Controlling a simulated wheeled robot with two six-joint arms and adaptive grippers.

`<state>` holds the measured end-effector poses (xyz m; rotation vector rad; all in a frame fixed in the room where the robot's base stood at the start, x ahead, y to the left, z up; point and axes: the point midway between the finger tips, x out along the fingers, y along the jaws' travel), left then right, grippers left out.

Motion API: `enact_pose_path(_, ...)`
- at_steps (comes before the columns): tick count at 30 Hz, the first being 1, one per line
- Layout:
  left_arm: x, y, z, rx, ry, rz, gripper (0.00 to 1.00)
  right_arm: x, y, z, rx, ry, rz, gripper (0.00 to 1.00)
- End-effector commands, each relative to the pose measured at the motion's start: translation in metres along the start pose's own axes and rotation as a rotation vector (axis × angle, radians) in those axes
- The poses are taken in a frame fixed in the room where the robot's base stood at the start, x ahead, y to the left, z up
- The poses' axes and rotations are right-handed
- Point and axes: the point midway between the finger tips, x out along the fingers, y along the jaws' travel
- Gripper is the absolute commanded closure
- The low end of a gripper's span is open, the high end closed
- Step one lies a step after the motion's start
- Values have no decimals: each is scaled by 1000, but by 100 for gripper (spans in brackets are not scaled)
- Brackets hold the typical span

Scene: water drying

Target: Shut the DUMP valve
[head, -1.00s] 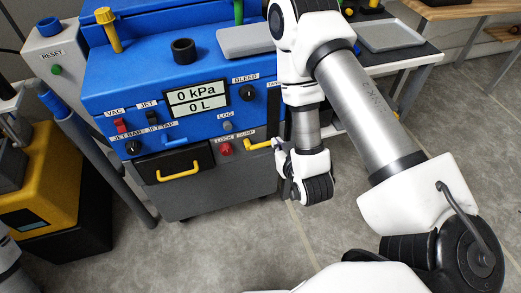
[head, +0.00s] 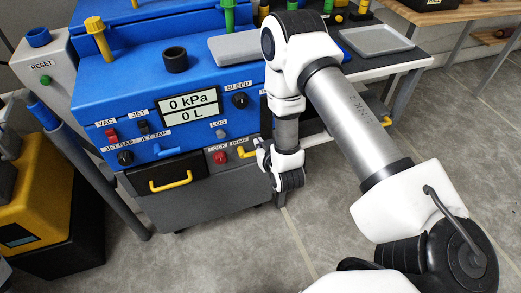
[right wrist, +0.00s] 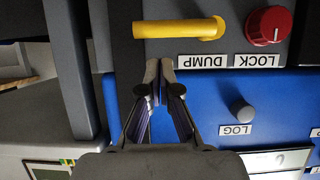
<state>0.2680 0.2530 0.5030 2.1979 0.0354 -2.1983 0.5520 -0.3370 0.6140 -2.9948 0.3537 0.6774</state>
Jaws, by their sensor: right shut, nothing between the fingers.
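The DUMP valve's yellow lever (head: 244,153) is on the lower right of the blue and grey machine's front. In the right wrist view, which shows the panel upside down, the yellow lever (right wrist: 180,28) lies level beside the DUMP label (right wrist: 202,61). My right gripper (right wrist: 160,66) is shut and empty, its fingertips just short of the lever with a small gap showing in the picture. In the head view my right gripper (head: 262,152) is at the lever's right end and partly hides it. My left gripper is out of view.
The red LOCK knob (head: 219,157) is beside the lever; the LOG knob (right wrist: 241,110) is near too. A drawer with a yellow handle (head: 171,183) is to the left. A grey tray (head: 376,41) lies on the side table. The floor in front is clear.

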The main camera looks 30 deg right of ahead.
Motion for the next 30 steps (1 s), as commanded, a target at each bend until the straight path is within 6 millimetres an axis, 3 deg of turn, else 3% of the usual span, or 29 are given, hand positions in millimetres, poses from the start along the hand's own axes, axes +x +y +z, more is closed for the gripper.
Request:
enact_pose_path(6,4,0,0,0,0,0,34,5,0,17,2,3,0,100)
enact_pose_path(30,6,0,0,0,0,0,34,8,1,20,61,3,-27,100)
